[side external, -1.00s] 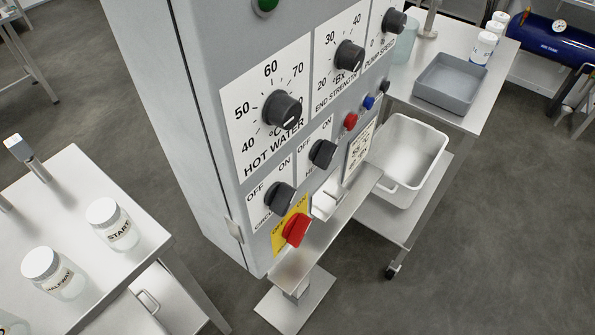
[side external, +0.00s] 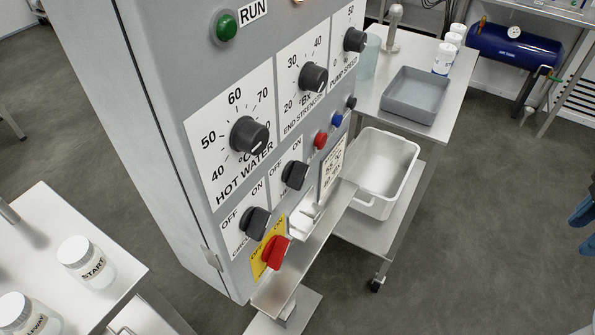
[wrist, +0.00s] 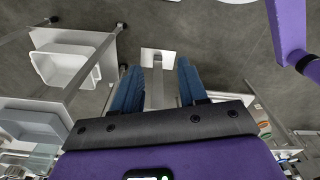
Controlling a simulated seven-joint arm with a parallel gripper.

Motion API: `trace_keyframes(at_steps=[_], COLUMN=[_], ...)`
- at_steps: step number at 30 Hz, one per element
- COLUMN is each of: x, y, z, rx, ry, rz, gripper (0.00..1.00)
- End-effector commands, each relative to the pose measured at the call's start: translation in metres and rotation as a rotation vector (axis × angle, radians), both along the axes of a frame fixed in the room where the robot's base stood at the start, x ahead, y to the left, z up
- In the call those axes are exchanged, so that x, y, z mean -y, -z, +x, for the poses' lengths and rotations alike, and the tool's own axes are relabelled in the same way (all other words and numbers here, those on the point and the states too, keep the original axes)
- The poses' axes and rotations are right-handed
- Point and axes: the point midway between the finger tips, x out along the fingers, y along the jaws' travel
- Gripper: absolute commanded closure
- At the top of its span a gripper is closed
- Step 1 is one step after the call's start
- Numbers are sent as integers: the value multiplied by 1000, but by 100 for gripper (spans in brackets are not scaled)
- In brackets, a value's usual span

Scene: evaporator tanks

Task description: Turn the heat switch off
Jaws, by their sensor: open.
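The heat switch (side external: 295,174) is a black rotary knob between OFF and ON on the grey control panel, on a label partly hidden by the knob. Which way it points is too small to tell. In the wrist view my gripper (wrist: 157,85) has two blue fingers standing wide apart with nothing held between them. Beyond the gap are a grey post and its foot plate near the floor. The switch is not visible in the wrist view. Blue parts at the right edge of the side view may be my fingers, well apart from the panel.
Near the switch are the black circulation knob (side external: 255,222), a red switch (side external: 275,252) on yellow and the hot water dial (side external: 248,135). A narrow metal ledge (side external: 275,292) juts out below. A white tub (side external: 385,165) sits right of it. Open floor lies farther right.

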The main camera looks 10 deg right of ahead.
Motion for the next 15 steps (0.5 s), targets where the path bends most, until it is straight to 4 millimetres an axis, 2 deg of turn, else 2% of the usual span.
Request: trace_keyframes(at_steps=[4, 7, 15], x=[-4, -16, -86], y=[1, 5, 18], z=[2, 10, 54], rx=[6, 29, 129], ry=[10, 48, 253], rz=[13, 58, 344], gripper=[62, 62, 62])
